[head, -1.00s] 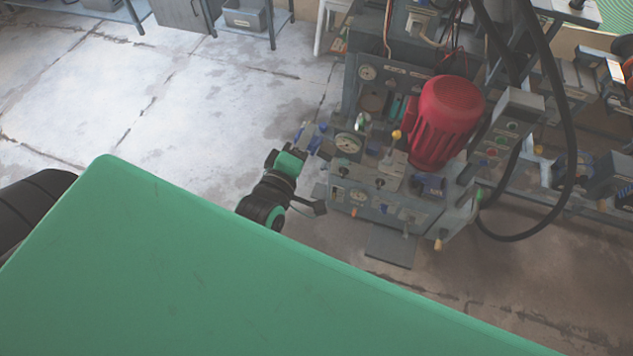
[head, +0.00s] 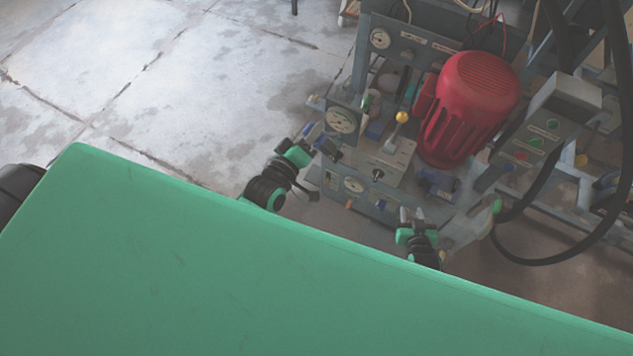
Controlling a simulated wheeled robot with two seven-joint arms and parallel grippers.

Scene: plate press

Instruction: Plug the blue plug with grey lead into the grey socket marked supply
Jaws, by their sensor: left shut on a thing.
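My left gripper (head: 315,139) is at the left side of the press, beside the large gauge. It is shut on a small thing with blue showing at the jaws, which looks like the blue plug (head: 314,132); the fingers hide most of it. The grey lead cannot be made out. The grey socket marked supply cannot be told apart at this size; labels on the machine are too small to read. My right gripper (head: 411,214) is in front of the press at its lower front edge, with its two fingers apart and nothing between them.
The press carries a red motor (head: 468,110), a gauge (head: 342,120), a yellow-knobbed lever (head: 401,118) and a button box (head: 540,135). A thick black hose (head: 619,180) loops at the right. My green body cover fills the lower foreground. Clear concrete floor (head: 150,90) lies left.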

